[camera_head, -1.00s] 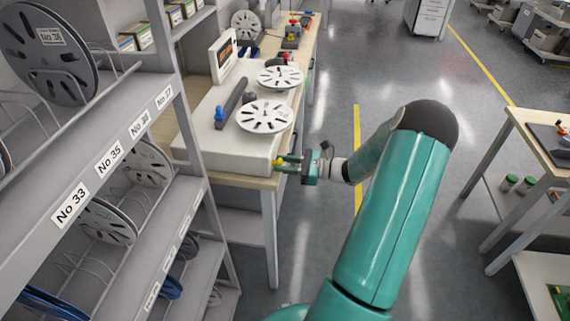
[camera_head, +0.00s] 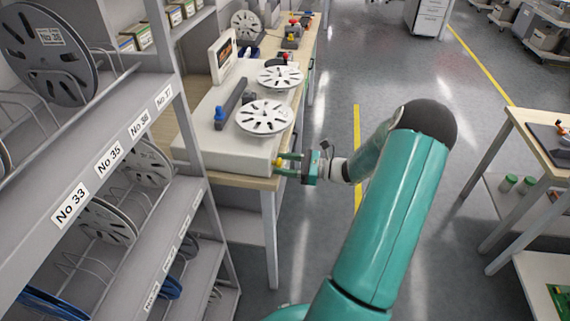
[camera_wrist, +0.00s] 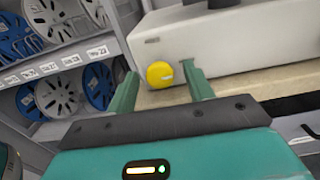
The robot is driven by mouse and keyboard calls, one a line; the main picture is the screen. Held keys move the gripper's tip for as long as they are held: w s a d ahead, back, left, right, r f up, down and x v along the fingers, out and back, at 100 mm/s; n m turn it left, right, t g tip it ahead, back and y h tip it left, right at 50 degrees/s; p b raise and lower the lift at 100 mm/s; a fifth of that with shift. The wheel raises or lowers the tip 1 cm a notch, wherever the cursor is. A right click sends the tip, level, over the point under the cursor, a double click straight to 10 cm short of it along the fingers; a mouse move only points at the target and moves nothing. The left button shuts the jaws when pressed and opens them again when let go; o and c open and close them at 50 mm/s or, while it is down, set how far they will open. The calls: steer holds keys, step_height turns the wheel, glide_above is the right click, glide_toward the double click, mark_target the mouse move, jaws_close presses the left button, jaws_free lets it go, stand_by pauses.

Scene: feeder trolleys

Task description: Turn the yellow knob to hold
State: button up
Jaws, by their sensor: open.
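The yellow knob (camera_wrist: 160,74) is round and sits low on the side of a white machine (camera_wrist: 230,35) in the wrist view. In the head view the knob (camera_head: 279,162) is a small yellow spot on the machine's (camera_head: 225,150) near right end. My gripper (camera_head: 288,166) is beside that end, its fingers pointing at the machine. In the wrist view my gripper (camera_wrist: 160,82) is open, with one finger on each side of the knob. The fingers look apart from the knob; the exact depth is hard to tell. Any marking for hold is not readable.
The machine stands on a wooden bench (camera_head: 246,182) and carries two white reels (camera_head: 265,117). A shelf rack with reels (camera_head: 110,160) stands at the left. Another table (camera_head: 540,140) is at the right. The grey floor between is clear.

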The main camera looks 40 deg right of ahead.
steer(key=v, duration=1.3)
steer(key=shift+s+d, duration=0.2)
steer(key=shift+s, duration=0.15)
steer(key=w+a+r+n+g+h, duration=0.1)
steer(key=w+a+r+n+g, duration=0.2)
steer(key=a, duration=0.5)
steer(key=a+r+n+g+h, duration=0.1)
steer(key=a+r+n+g, duration=0.4)
steer(key=a, duration=0.3)
steer(key=w+a+r+n+g+h, duration=0.1)
steer(key=w+a+r+n+g, duration=0.1)
steer(key=a+n+g, duration=0.45)
steer(key=s+a+r+n+t+h, duration=0.3)
steer(key=s+a+r+n+h, duration=0.1)
steer(key=a+n, duration=0.3)
steer(key=s+a+r+n+t+h, duration=0.3)
steer(key=s+a+r+n, duration=0.3)
steer(key=a, duration=0.4)
steer(key=shift+s+a+r+n+h, duration=0.2)
steer(key=shift+s+r+n+h, duration=0.1)
steer(key=shift+n+h, duration=0.25)
